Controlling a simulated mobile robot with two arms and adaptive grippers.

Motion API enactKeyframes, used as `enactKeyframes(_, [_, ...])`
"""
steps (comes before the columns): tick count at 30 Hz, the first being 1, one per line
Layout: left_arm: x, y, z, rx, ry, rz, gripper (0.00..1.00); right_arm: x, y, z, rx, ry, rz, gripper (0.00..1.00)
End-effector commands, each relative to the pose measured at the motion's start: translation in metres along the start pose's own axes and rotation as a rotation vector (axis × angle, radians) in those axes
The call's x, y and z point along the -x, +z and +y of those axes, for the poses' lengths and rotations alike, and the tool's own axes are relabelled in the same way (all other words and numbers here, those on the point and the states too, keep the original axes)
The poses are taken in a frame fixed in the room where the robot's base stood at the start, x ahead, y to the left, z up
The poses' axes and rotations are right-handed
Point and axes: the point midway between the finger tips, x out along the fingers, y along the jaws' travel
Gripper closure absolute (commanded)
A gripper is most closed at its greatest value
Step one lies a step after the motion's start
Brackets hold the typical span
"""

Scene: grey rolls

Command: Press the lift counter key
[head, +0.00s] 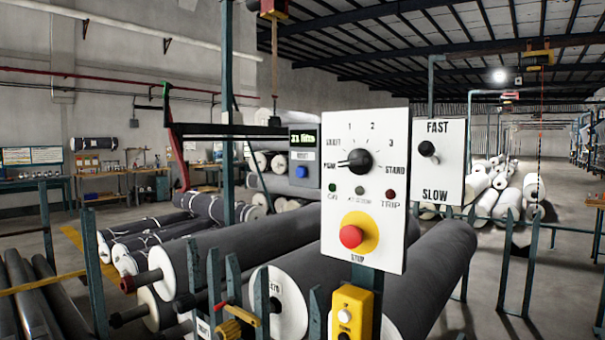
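A small grey counter box (303,156) stands left of the white control panel, partly overlapped by the panel's edge. It has a dark display (304,137) with green characters too small to read surely. Below the display are a small white label and a round blue key (301,172), which faces me unobstructed. Neither of my grippers is in view, so nothing shows touching the key.
The white panel (390,235) carries a black rotary knob (360,160), lamps and a red stop button (351,236). A FAST/SLOW switch plate (438,185) is at its right, a yellow button box (351,314) below. Large grey rolls (220,258) lie behind green posts.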

Motion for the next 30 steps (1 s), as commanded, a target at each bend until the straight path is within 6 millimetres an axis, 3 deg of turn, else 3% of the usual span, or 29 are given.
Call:
enactKeyframes(1, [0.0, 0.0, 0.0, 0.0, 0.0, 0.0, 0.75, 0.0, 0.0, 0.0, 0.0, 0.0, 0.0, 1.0])
enactKeyframes(7, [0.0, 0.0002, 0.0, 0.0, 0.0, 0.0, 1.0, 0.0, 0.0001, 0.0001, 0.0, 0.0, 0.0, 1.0])
enactKeyframes(30, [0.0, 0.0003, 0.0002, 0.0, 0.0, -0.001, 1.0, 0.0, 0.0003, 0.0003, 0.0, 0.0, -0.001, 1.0])
